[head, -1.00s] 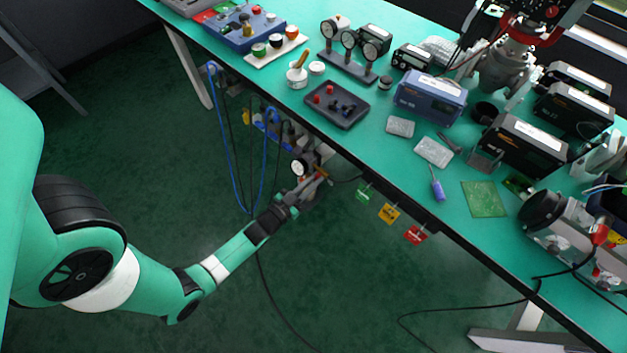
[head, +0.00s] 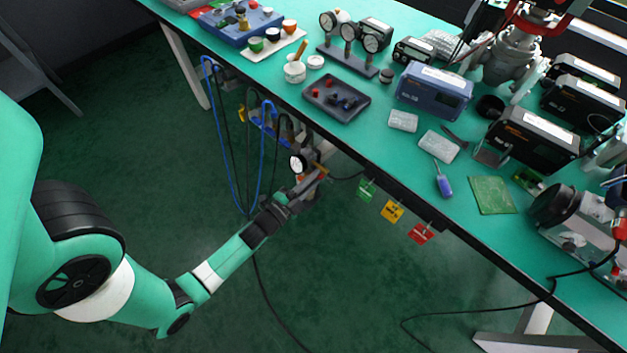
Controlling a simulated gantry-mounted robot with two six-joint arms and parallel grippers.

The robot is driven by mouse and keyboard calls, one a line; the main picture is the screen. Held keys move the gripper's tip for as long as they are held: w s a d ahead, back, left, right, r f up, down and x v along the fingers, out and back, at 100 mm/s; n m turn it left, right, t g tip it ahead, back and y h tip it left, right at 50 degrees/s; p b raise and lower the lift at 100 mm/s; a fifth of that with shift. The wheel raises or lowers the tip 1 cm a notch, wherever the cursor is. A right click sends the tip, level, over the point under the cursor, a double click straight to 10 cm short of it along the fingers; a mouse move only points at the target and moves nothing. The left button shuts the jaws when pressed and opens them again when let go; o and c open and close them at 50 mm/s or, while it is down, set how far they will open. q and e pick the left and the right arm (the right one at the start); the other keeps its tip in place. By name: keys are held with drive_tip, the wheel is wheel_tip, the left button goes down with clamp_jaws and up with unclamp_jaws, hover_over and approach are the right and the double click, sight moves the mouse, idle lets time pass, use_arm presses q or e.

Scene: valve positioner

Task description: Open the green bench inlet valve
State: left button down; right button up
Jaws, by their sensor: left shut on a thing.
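My left gripper (head: 309,184) reaches under the bench's front edge to the inlet piping, just below a round white gauge (head: 298,163). It is shut on the small inlet valve handle (head: 320,171), of which an orange-yellow part shows beside the fingers. The fingers and wrist hide most of the valve, and I cannot make out green on it. My right gripper is not in view.
The green-topped bench (head: 395,150) overhangs the piping. Blue hoses (head: 235,190) hang left of the gripper. Green, yellow (head: 392,211) and red (head: 421,233) tags hang to its right. The floor below is mostly clear, with loose black cables.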

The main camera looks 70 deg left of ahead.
use_arm(q)
drive_tip(key=shift+f+m+b, duration=0.15)
drive_tip(key=shift+m+b, duration=1.05)
drive_tip(key=shift+m, duration=1.9)
drive_tip(key=c, duration=0.9)
unclamp_jaws()
drive_tip(key=shift+s+d, duration=0.1)
drive_tip(key=p+v, duration=0.2)
drive_tip(key=v, duration=0.9)
drive_tip(key=shift+s+d, duration=0.1)
drive_tip(key=shift+s, duration=0.05)
